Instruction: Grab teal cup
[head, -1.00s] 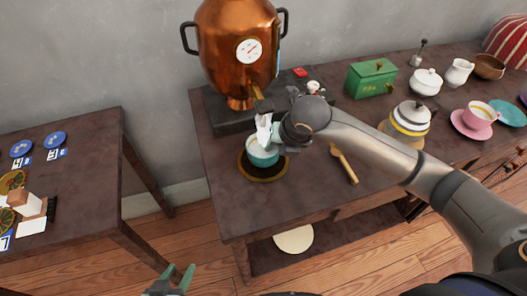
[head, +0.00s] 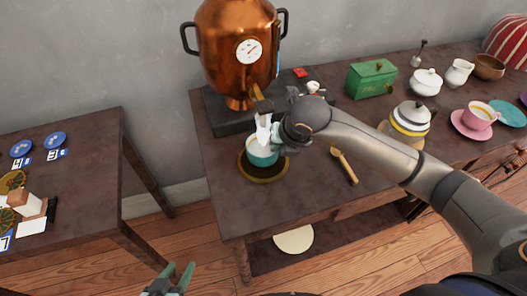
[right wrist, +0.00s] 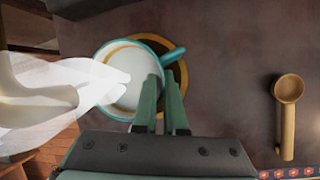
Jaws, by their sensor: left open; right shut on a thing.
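The teal cup (head: 262,154) has a pale inside with a tan ring near its rim. It is at or just above a dark round mat with a tan edge (head: 248,176), below the copper urn's spout; I cannot tell if it touches. My right gripper (head: 280,140) is shut on the cup at its handle side. In the right wrist view the green fingers (right wrist: 165,95) meet the teal cup (right wrist: 130,75) by its handle. A whitish translucent shape covers part of the cup there. My left gripper (head: 172,280) is open and empty at the bottom, above the floor.
The copper urn (head: 236,50) stands behind the cup on a dark base. A wooden scoop (head: 344,165) lies to the right. A green box (head: 371,79), a lidded pot (head: 410,120) and a pink cup (head: 480,115) stand further right. A side table (head: 80,150) is at left.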

